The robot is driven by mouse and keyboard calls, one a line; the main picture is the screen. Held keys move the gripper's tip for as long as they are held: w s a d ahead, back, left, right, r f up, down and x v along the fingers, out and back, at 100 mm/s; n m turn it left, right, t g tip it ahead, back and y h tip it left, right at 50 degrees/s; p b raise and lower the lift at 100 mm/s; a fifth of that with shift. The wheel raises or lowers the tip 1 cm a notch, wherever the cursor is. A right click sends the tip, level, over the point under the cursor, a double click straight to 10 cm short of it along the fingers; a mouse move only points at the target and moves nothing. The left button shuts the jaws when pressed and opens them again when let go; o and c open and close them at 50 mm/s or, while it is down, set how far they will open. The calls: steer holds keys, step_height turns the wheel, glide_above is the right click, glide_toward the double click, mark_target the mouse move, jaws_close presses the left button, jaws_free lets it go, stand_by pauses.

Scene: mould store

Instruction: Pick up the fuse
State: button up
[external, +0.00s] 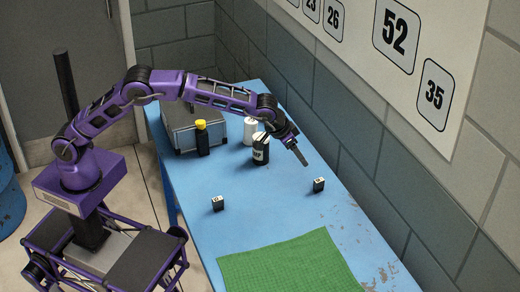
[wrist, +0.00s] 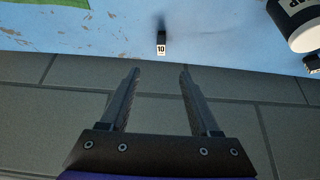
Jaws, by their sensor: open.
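Two small black blocks with white tops look like fuses. One fuse (external: 318,184) stands on the blue table near the wall; the other fuse (external: 217,203) stands near the table's left edge. In the wrist view a fuse marked 10 (wrist: 161,45) stands a little beyond the fingertips, roughly in line with the gap between them. It appears to be the one near the wall. My gripper (external: 302,158) is open and empty, above the table and up-left of that fuse in the external view. Its two fingers (wrist: 159,72) show apart in the wrist view.
A black bottle (external: 260,150), a white bottle (external: 249,128), a yellow-capped bottle (external: 202,139) and a grey case (external: 180,128) stand at the back of the blue table (external: 262,207). A green mat (external: 290,266) lies in front. The block wall (external: 345,130) runs along the right.

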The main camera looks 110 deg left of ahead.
steer(key=w+f, duration=0.1)
steer(key=f, duration=0.1)
glide_toward(318, 181)
steer(key=x, duration=0.5)
steer(key=shift+w+d+f, duration=0.1)
steer(key=shift+w+f, duration=0.1)
steer(key=shift+w, duration=0.1)
steer(key=f, duration=0.1)
steer(key=a+f, duration=0.2)
steer(key=shift+w+f, duration=0.1)
steer(key=shift+w, duration=0.2)
steer(key=shift+x, duration=0.85)
steer(key=shift+w, duration=0.1)
jaws_close()
